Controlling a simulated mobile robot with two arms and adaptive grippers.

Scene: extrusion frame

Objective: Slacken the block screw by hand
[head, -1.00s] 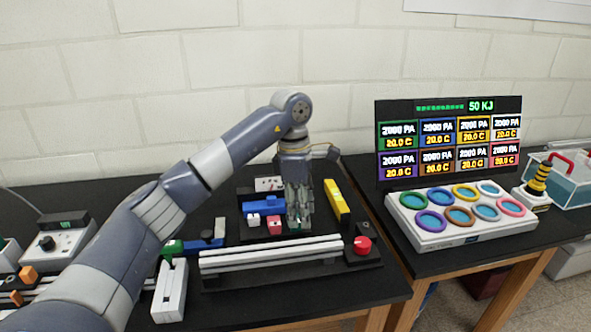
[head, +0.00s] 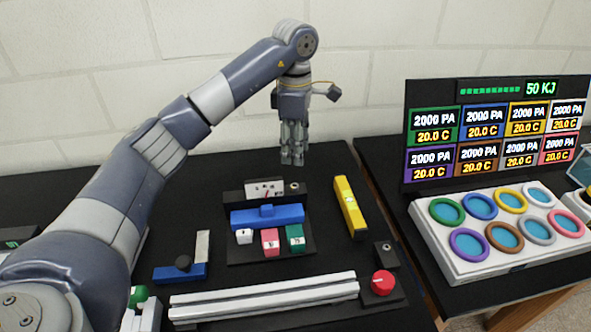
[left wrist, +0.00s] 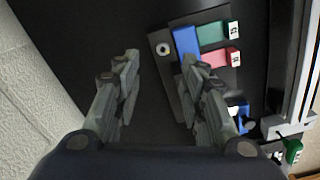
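My left gripper (head: 292,160) hangs fingers down, empty, above the back of the table. Its fingers stand apart in the left wrist view (left wrist: 160,62). A small round screw-like ring (head: 295,187) sits at the right end of a dark block behind the blue bar (head: 267,216); it also shows between and beyond my fingertips in the left wrist view (left wrist: 163,48). A red knob (head: 383,282) sits on a dark block at the right end of the silver extrusion bars (head: 265,297). I cannot tell which is the block screw. My right gripper is not in view.
A ringed panel (head: 500,235) stands on the right table.

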